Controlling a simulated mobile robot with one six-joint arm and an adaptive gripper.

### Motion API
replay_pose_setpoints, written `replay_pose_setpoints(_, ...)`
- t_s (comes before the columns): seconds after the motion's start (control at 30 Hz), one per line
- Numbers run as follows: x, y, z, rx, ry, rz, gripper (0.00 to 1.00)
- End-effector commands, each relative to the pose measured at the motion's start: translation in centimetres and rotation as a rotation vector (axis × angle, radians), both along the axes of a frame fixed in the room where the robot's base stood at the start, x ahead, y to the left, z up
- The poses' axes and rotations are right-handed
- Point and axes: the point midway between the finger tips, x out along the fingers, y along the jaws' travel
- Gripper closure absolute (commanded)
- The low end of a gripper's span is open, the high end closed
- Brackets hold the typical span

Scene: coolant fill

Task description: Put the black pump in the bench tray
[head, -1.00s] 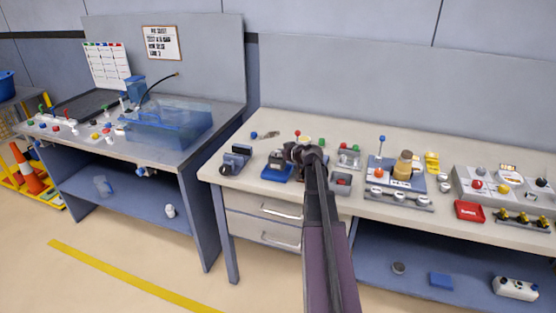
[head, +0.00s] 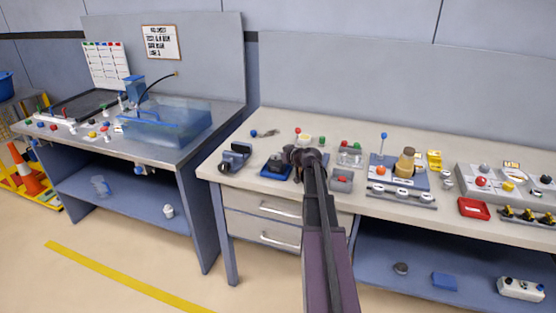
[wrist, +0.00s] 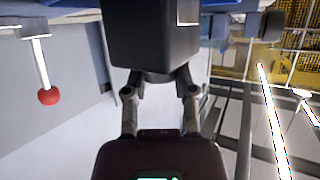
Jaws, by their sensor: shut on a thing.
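In the wrist view my gripper (wrist: 160,88) has both fingers closed on a black, box-shaped thing, the black pump (wrist: 155,35), which fills the top middle. In the head view my gripper (head: 292,157) is over the front left of the right bench. The dark pump (head: 274,163) shows just left of it, above or at a small blue tray (head: 276,174). I cannot tell whether the pump touches the tray. My arm hides part of the bench there.
A blue-grey vise-like fixture (head: 235,157) stands left of the blue tray. A small grey box (head: 341,181) is close on the right. Behind are a red-topped lever and coloured buttons (head: 350,155).

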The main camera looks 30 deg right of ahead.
Motion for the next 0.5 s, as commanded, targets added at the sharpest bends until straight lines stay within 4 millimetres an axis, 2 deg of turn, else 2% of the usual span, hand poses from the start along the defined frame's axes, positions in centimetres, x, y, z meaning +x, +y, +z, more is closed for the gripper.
replay_pose_setpoints(0.47, 0.01, 0.01, -0.42, 0.000, -0.001, 0.000, 1.00)
replay_pose_setpoints(0.5, 0.01, 0.01, -0.29, 0.000, 0.000, 0.000, 0.53)
